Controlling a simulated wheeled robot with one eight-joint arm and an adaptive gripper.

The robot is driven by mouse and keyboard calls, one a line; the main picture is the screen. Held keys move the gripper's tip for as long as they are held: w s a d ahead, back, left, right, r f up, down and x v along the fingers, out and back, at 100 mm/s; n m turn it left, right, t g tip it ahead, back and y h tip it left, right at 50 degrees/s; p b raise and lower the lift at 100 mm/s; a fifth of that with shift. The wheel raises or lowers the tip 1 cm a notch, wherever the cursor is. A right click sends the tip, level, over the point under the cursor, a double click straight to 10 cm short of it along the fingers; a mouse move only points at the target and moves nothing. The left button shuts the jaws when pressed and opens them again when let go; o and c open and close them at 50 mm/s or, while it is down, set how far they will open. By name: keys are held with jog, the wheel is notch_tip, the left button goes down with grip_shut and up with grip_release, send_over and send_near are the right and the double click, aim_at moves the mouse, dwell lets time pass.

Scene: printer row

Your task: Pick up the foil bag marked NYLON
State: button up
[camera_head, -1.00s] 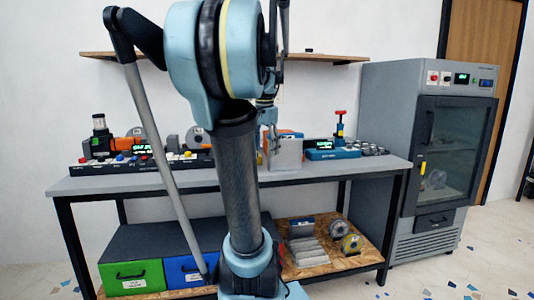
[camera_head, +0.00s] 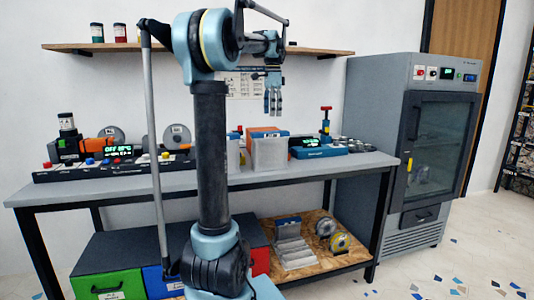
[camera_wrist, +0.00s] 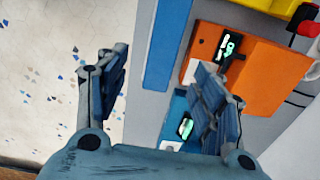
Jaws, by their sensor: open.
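No marking NYLON can be read in either view. Pale silvery packs (camera_head: 292,252) lie on the wooden lower shelf of the bench; they may be foil bags, but I cannot tell which is which. My gripper (camera_head: 273,106) hangs fingers down above the bench top, over a pale grey bin (camera_head: 268,154). In the wrist view my gripper (camera_wrist: 165,92) has its two fingers wide apart, with nothing held between them.
An orange device (camera_wrist: 262,72) and a blue device (camera_wrist: 174,128) lie below the fingers. The bench top (camera_head: 120,185) carries several devices. A grey cabinet (camera_head: 395,150) stands right of the bench. A wall shelf (camera_head: 185,48) holds small jars.

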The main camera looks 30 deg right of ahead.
aim_at(270, 132)
jog(key=f, duration=0.6)
jog(key=a+f, duration=0.1)
jog(key=f, duration=0.3)
jog(key=shift+w, duration=0.25)
jog(key=shift+w+d+f, duration=0.1)
jog(key=shift+f, duration=1.45)
jog(key=shift+d+f, duration=0.1)
jog(key=shift+f, duration=1.45)
jog(key=c, duration=1.4)
jog(key=shift+c, duration=0.2)
jog(key=shift+r, duration=0.1)
